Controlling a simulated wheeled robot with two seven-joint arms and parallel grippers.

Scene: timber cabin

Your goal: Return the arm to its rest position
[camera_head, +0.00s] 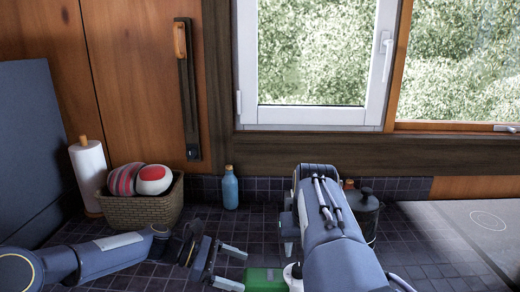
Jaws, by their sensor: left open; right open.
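My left arm comes in low from the left, and its gripper (237,268) is open just above or on the dark tiled counter. Its two fingers point right, and a green object (265,279) lies just beyond the fingertips. I cannot tell whether they touch it. My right arm (335,235) reaches up from the bottom right, large and close to the camera, and covers the middle of the counter. I cannot make out the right gripper's fingers.
A wicker basket (142,210) with two round items, a paper towel roll (89,172) and a blue bottle (230,189) stand along the back. A dark lidded pot (365,213) stands just right of my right arm. A grey hob (480,222) is at right. A window is behind.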

